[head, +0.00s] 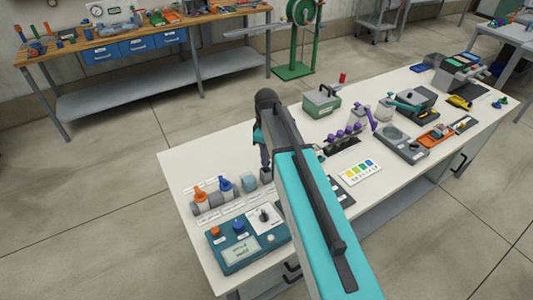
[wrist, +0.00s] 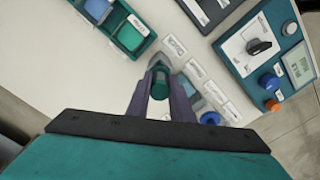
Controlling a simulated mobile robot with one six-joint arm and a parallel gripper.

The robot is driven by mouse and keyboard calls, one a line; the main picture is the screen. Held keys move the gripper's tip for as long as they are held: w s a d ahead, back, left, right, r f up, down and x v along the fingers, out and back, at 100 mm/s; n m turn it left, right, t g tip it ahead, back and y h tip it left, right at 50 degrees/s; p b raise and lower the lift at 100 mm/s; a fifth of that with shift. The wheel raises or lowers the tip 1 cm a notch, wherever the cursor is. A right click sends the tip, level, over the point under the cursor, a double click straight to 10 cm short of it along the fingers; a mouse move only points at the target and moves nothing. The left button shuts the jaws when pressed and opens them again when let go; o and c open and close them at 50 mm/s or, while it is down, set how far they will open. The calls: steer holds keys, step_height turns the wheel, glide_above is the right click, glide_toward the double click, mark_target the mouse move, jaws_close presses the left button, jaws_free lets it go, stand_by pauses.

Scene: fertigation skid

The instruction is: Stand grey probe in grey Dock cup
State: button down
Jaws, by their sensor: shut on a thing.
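My gripper (wrist: 160,90) is shut on a dark green, round-topped thing (wrist: 160,82), seen from above between the fingers in the wrist view. It does not look grey there; whether it is the grey probe I cannot tell. Its lower end is hidden. In the head view my gripper (head: 265,162) points down near a small blue-grey cup (head: 249,182), partly behind my arm. An orange-topped probe (head: 200,196) and a blue-topped probe (head: 225,188) stand upright left of that cup. The blue top also shows in the wrist view (wrist: 210,118). Which cup is the grey Dock cup is unclear.
A teal control box (head: 240,250) with knobs stands at the table's front. White label strips (wrist: 196,69) lie beside the cups. A green tray (wrist: 136,55) with blue and green items shows in the wrist view. A rack with purple-topped items (head: 343,138) stands to the right.

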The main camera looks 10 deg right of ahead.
steer(key=shift+f+b, duration=0.55)
steer(key=shift+f, duration=1)
steer(key=c, duration=1.5)
jaws_free()
steer(key=shift+r+p, duration=2.05)
steer(key=shift+r, duration=1.45)
